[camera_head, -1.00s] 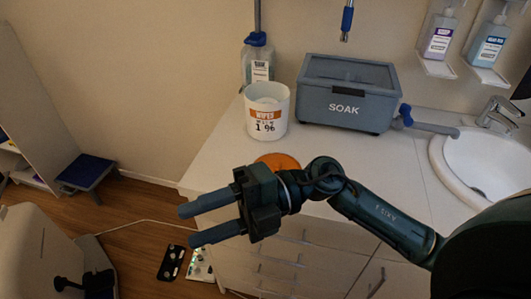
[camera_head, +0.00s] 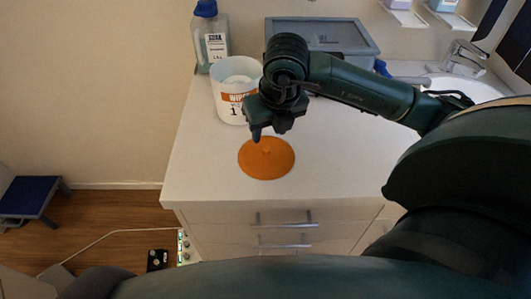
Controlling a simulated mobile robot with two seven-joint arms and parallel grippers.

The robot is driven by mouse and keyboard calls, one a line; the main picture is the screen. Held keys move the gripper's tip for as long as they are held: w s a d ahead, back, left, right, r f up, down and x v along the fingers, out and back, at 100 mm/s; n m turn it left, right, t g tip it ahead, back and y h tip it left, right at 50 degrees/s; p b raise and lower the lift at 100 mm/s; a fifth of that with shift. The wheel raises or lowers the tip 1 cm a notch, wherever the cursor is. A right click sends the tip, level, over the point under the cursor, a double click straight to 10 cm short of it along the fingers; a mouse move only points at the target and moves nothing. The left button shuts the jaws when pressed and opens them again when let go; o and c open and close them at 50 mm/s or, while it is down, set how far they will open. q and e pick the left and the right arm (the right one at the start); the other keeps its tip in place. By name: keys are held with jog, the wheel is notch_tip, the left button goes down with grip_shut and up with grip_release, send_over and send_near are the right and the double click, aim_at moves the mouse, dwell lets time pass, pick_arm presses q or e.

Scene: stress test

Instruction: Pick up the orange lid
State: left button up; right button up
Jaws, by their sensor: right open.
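The orange lid (camera_head: 272,166) is a flat round disc with a small raised knob, lying on the white counter near its front edge. My right gripper (camera_head: 268,136) is open and points down just above the far part of the lid. Only the fingertips show below its dark body, and the gap to the lid is hard to judge. Nothing is seen between the fingers. My left gripper is not in view.
A white wipes tub (camera_head: 233,100), open at the top, stands close behind the lid, left of my gripper. Behind it are a blue-capped bottle (camera_head: 212,42) and a grey soak box (camera_head: 345,38). A sink (camera_head: 470,88) is at right. The counter (camera_head: 340,165) right of the lid is clear.

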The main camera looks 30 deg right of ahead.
aim_at(266, 148)
jog(key=p+x, duration=0.1)
jog(key=x, duration=0.6)
jog(key=shift+f, duration=0.25)
grip_shut()
